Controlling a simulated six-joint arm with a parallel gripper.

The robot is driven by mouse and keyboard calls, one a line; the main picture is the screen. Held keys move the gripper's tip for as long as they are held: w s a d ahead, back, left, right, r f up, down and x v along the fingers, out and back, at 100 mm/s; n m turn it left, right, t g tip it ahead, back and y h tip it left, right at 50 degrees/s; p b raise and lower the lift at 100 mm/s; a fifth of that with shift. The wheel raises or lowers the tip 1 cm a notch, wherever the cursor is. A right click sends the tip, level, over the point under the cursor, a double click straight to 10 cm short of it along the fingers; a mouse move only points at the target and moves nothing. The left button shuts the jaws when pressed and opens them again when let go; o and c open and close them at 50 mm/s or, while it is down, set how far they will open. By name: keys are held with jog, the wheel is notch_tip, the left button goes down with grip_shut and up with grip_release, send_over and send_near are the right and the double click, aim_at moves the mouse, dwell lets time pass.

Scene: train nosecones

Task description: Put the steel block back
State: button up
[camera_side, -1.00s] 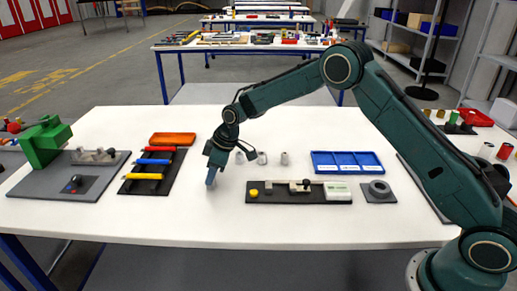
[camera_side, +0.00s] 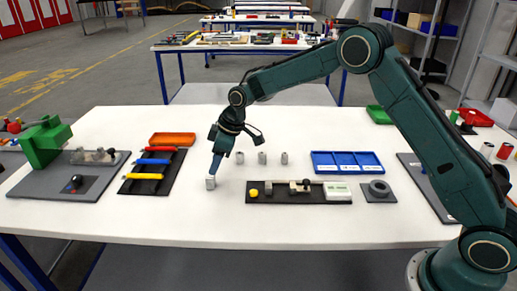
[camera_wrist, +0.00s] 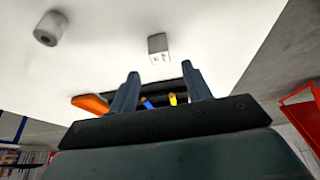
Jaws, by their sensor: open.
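A small light-grey block (camera_side: 211,182), which looks like the steel block, stands on the white table at the left of the middle. In the wrist view a pale block (camera_wrist: 158,44) stands just beyond my fingertips, in line with the gap between them. My gripper (camera_side: 216,170) points down over the block in the side view. In the wrist view my gripper (camera_wrist: 160,69) is open with nothing between its fingers. The side view does not show clearly whether the fingertips touch the block.
Several grey pieces (camera_side: 262,158) stand behind to the right. A black tray (camera_side: 275,198) holding small parts lies right of my gripper, with a blue bin (camera_side: 346,171) behind it. A black rack (camera_side: 143,187) with coloured tools and a green press (camera_side: 45,143) are left.

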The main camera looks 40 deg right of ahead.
jog(key=v, duration=0.7)
jog(key=shift+s+r, duration=0.15)
jog(key=shift+r, duration=0.05)
dwell(0.3)
jog(key=s+d+r+m+t+h, duration=0.1)
jog(key=s+d+r+m, duration=0.1)
jog(key=s+r, duration=0.65)
jog(key=s+d+r+m+h, duration=0.1)
jog(key=s+d+r+m, duration=0.15)
jog(key=s+r, duration=0.6)
jog(key=s+d+f+m, duration=0.2)
jog(key=s, duration=0.9)
jog(key=s+d+f+m+t+h, duration=0.1)
jog(key=s+d+f+m, duration=0.1)
jog(key=s, duration=1)
jog(key=shift+f, duration=0.8)
